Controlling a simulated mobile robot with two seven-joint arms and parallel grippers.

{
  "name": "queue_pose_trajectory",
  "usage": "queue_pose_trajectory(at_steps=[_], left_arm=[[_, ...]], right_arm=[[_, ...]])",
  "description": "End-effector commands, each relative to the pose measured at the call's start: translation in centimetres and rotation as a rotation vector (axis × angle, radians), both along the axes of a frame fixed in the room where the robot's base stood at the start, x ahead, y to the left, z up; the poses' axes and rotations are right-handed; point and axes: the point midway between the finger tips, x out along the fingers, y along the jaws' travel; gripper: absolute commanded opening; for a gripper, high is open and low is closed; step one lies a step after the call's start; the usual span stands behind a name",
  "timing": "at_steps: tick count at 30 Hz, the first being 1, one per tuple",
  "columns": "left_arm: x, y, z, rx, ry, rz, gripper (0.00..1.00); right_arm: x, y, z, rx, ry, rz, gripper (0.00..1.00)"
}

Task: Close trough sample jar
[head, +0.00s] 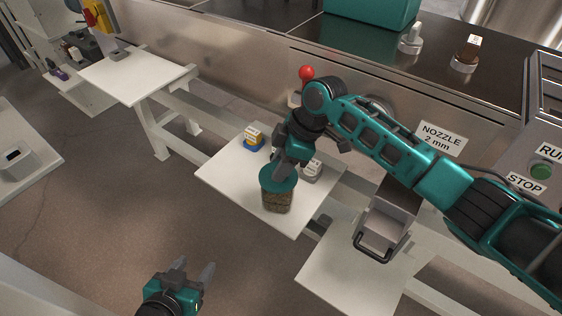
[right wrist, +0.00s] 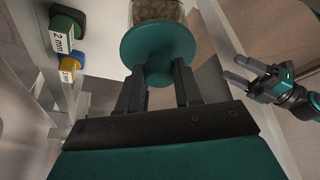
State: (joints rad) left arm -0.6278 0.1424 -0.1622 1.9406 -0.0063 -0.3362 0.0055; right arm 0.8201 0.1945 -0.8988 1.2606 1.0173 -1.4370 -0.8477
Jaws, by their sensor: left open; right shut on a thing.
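The sample jar (head: 277,202) is clear with brown granules inside. A round teal lid (head: 279,178) is over the jar's mouth. I cannot tell whether it is fully seated. My right gripper (head: 284,162) is above the jar, shut on the lid's knob, which the right wrist view shows between the fingers (right wrist: 158,76). My left gripper (head: 194,273) is open and empty, low in front and apart from the jar.
A metal box with a black handle (head: 386,222) is right of the shelf, beneath the nozzle sign (head: 440,138). A red knob (head: 306,73) is behind my right arm.

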Motion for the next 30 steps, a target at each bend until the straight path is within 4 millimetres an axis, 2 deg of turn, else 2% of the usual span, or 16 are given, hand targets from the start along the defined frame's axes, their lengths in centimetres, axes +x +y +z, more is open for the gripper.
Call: queue_pose_trajectory(at_steps=[29,30], left_arm=[[0.1,0.0,-1.1,0.0,-0.002,-0.001,0.57],[0.1,0.0,-1.0,0.0,-0.002,-0.001,0.57]], right_arm=[[0.0,0.0,-2.1,0.0,0.001,0.0,0.04],[0.0,0.0,-2.0,0.0,0.001,0.0,0.36]])
